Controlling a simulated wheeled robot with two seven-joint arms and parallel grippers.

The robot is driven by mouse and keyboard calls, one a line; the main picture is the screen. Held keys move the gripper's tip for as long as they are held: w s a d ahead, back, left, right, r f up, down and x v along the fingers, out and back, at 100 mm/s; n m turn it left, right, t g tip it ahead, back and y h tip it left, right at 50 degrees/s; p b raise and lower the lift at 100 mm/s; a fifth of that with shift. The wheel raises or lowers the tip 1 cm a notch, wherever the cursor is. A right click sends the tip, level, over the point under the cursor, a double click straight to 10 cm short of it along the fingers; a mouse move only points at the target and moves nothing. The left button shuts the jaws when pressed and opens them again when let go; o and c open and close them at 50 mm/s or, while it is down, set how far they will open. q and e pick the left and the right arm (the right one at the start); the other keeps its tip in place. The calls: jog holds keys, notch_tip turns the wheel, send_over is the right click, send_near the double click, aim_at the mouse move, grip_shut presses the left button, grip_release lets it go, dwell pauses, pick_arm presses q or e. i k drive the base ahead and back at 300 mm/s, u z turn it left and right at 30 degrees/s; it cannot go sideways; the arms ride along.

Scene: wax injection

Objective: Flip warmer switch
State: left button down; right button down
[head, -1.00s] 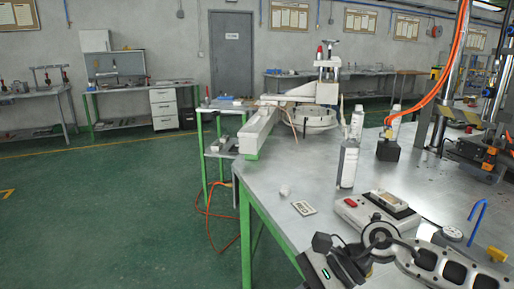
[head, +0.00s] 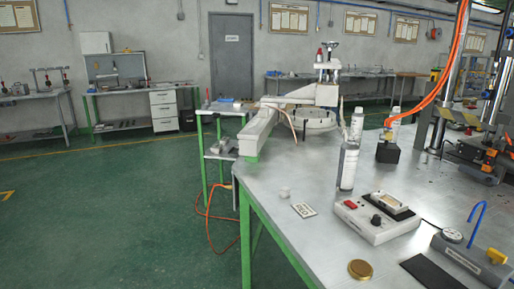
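The warmer (head: 372,233) is a low white box on the grey metal table, right of centre in the head view. A red switch (head: 350,204) is on its left top side, and a black knob (head: 376,219) is near its front. A small pale block lies on a dark pad on the warmer's top. The switch is too small to tell which way it is tilted. Neither of my grippers is in the head view, and nothing covers the warmer.
A gold disc (head: 360,270) and a dark mat (head: 432,272) lie in front of the warmer. A grey gauge unit (head: 470,260) with a blue hook stands to the right. White bottles (head: 348,167) stand behind. A label card (head: 304,210) and small white block (head: 284,192) lie left.

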aim_at(349, 202)
jog(key=k, duration=0.5)
jog(key=u, duration=1.1)
jog(key=i, duration=0.65)
jog(key=z, duration=1.1)
